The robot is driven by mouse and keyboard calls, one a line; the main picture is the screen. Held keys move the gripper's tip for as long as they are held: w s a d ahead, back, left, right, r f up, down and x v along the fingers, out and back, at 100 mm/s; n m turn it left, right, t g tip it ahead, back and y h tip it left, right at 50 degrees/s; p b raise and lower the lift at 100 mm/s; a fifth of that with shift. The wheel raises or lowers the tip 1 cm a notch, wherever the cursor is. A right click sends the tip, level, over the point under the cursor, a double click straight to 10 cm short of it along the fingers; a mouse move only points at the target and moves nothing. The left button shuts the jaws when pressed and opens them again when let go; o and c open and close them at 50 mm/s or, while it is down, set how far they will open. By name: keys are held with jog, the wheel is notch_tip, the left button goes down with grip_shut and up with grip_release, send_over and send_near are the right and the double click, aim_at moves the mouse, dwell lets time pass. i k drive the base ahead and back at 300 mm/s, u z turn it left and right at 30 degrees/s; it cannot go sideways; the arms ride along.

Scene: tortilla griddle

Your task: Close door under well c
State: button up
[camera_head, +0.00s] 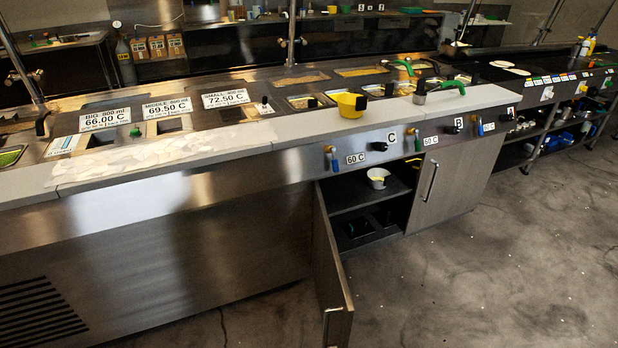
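The door (327,262) under the well marked C (391,137) stands wide open. It swings out from the left side of the cabinet opening into the floor space, seen nearly edge-on. A metal piece, perhaps its handle, shows near its lower front end. The open cabinet (372,205) shows a dark shelf with a small white cup (378,178) and dark bins below. My gripper is not in this view.
The neighbouring door (452,185) under B is shut, with a vertical bar handle (430,181). A yellow container (347,103) stands on the counter above. The grey floor (480,275) right of the open door is clear. Open shelves stand at the far right.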

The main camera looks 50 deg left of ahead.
aim_at(337, 309)
jog(key=u, duration=1.35)
jog(key=k, duration=0.95)
jog(key=u, duration=0.55)
jog(key=i, duration=0.5)
jog(key=z, duration=0.2)
